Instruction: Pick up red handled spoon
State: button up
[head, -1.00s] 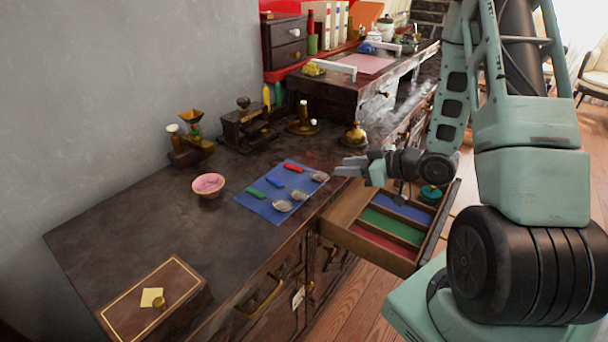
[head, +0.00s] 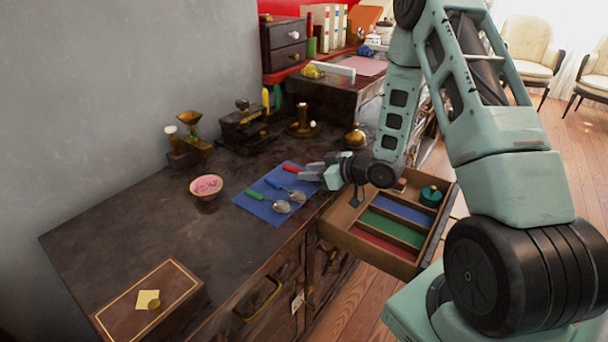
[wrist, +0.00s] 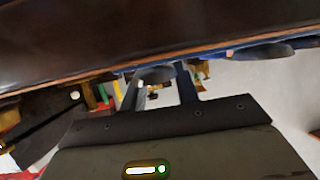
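The red-handled spoon (head: 291,168) lies on the blue mat (head: 249,208) on the dark counter, at the mat's far right corner. Its red handle shows to the left of my gripper (head: 311,172), and its bowl is hidden there by the fingers. In the wrist view my gripper (wrist: 158,88) has its two fingers apart, with a grey spoon bowl (wrist: 155,75) showing between them. I cannot tell whether the fingers touch it. The blue-handled spoon (head: 296,196) and the green-handled spoon (head: 281,207) lie beside it on the mat.
An open drawer (head: 349,245) with red, green and blue compartments sits below my wrist, with a green round object (head: 431,195) in its far corner. A pink-filled bowl (head: 206,187), a brass-topped grinder (head: 190,135) and a brass candlestick (head: 303,122) stand on the counter.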

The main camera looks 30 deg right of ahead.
grip_shut()
jog(key=shift+r, duration=0.1)
